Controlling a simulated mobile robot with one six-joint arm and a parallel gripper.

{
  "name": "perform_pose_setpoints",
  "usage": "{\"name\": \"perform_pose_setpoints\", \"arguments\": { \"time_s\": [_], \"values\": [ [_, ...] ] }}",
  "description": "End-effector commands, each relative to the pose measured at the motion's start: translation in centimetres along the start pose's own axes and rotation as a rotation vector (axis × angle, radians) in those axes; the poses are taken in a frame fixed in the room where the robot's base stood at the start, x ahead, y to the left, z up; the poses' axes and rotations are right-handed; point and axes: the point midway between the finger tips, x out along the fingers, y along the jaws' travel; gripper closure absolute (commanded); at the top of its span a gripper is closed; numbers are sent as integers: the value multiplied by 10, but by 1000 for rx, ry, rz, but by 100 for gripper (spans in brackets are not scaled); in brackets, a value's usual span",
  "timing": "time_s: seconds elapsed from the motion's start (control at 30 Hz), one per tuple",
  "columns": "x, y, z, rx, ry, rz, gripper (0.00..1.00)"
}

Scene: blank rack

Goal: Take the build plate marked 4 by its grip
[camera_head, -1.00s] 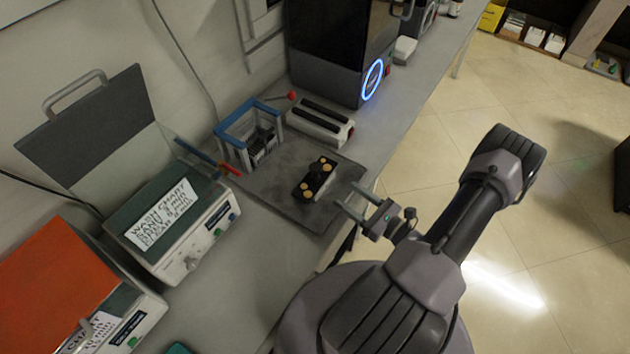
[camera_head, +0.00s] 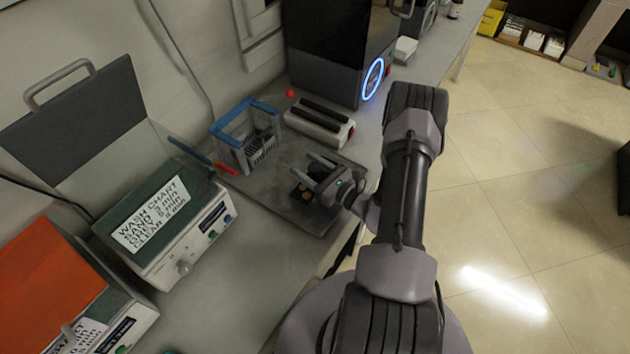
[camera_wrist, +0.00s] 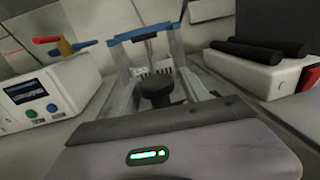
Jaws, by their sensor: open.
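The build plate (camera_head: 301,193) is a dark block with tan round pieces on it. It lies on the grey mat (camera_head: 290,222) and is partly hidden under my gripper in the head view. No number on it can be read. Its black knob-like grip (camera_wrist: 156,88) shows in the wrist view, straight ahead between my fingers. My gripper (camera_head: 302,163) is open, with its two fingers reaching over the plate toward the wall side. I cannot tell whether the fingers touch the grip.
A blue-rimmed basket (camera_head: 243,135) stands just beyond the plate. A white box with black bars (camera_head: 320,122) is beside it. A wash unit with a raised lid (camera_head: 165,225) is at left, a dark machine with a blue ring (camera_head: 340,50) behind. The bench's front edge is close.

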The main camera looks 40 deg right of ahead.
Motion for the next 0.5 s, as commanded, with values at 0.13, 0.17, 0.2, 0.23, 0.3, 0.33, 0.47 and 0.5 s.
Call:
{"name": "perform_pose_setpoints", "arguments": {
  "time_s": [0.13, 0.17, 0.2, 0.23, 0.3, 0.33, 0.47, 0.5],
  "values": [
    [0, 0, 0, 0, 0, 0, 72],
    [0, 0, 0, 0, 0, 0, 78],
    [0, 0, 0, 0, 0, 0, 85],
    [0, 0, 0, 0, 0, 0, 91],
    [0, 0, 0, 0, 0, 0, 100],
    [0, 0, 0, 0, 0, 0, 100],
    [0, 0, 0, 0, 0, 0, 100],
    [0, 0, 0, 0, 0, 0, 100]
  ]
}}
